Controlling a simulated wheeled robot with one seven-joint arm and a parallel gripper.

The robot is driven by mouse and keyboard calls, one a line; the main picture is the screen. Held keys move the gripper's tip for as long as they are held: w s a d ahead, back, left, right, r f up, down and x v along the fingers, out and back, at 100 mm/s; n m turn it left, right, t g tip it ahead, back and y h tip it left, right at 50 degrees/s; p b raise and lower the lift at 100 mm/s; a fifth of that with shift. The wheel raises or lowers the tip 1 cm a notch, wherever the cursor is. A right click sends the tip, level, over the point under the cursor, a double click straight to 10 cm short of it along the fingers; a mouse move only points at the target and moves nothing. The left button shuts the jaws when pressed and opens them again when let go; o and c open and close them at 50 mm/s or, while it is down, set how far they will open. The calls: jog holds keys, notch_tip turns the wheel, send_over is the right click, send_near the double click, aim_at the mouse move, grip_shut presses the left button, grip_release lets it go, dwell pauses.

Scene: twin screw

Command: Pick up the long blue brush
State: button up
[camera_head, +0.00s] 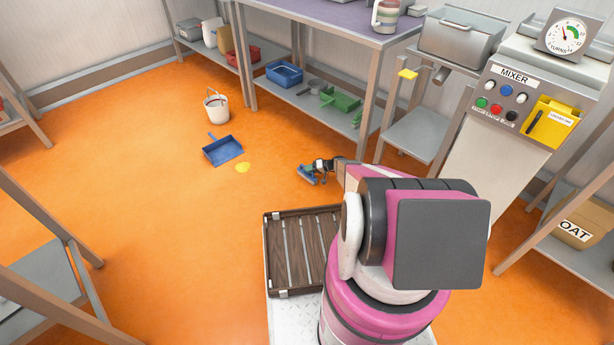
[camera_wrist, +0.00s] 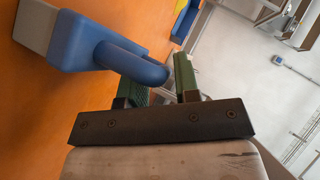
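The blue brush (camera_wrist: 85,40) is large at the upper left of the wrist view, with a pale bristle block (camera_wrist: 36,25) on its left side. Its rounded blue handle crosses over the left green finger, and its end is near the right finger. In the head view, the brush (camera_head: 308,175) shows small, low over the orange floor, beside my gripper (camera_head: 322,167). My gripper's green fingers (camera_wrist: 165,85) stand apart with a gap between them. I cannot tell whether they press on the handle. Part of the left finger is hidden by the handle.
A blue dustpan (camera_head: 222,149), a yellow spill (camera_head: 243,167) and a white bucket (camera_head: 216,107) are on the floor at left. A table (camera_head: 310,28) with a lower shelf stands behind my gripper. A slatted brown tray (camera_head: 268,250) is near my arm.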

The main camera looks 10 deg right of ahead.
jog(key=shift+w+a+f, duration=0.15)
jog(key=shift+a+f, duration=0.05)
jog(key=shift+a, duration=0.25)
grip_shut()
jog(key=shift+r, duration=0.15)
